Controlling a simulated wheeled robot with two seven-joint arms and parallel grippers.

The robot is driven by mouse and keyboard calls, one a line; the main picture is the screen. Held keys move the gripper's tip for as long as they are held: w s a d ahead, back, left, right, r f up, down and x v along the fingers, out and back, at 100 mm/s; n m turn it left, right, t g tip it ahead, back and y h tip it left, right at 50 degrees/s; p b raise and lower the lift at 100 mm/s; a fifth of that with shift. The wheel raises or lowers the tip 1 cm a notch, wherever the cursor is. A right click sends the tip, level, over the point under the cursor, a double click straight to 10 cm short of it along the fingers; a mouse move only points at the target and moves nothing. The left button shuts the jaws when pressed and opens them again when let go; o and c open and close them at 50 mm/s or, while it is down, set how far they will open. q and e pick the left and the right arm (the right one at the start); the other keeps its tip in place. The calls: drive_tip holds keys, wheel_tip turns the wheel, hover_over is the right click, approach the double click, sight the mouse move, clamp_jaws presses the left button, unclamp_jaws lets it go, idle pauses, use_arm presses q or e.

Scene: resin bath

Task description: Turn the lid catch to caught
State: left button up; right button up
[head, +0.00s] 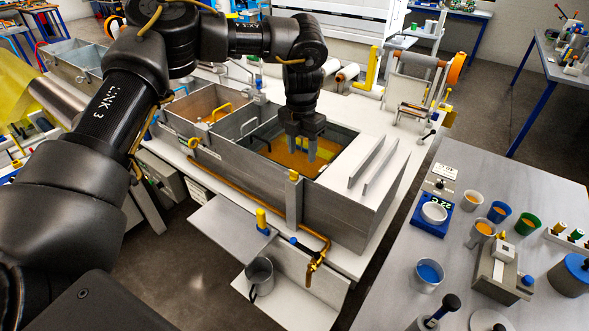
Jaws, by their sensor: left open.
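My left gripper (298,151) points straight down over the open right-hand compartment of the grey resin bath (240,166). Its two fingers are apart with nothing between them. Orange liquid (285,158) shows below and around the fingertips; I cannot tell whether they touch it. An upright grey post with a yellow top (294,195) stands at the front wall of the bath. I cannot tell for certain which part is the lid catch, or how it is turned. My right gripper is not in view.
A brass pipe with a tap (315,262) runs along the bath front, near a metal mug (260,277). Two upright grey plates (374,165) stand at the bath's right end. The right table (465,190) holds cups, a scale and tools.

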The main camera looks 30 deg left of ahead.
sight(294, 172)
use_arm(q)
drive_tip(key=f+p, duration=0.1)
drive_tip(key=f, duration=0.1)
drive_tip(key=a+f+p, duration=0.1)
drive_tip(key=f, duration=0.2)
drive_tip(key=a+f+p, duration=0.1)
drive_tip(key=f, duration=0.1)
drive_tip(key=shift+a+f+p, duration=0.2)
drive_tip(key=shift+f+p, duration=0.05)
drive_tip(key=shift+p, duration=0.05)
drive_tip(key=shift+f, duration=0.4)
drive_tip(key=c, duration=1)
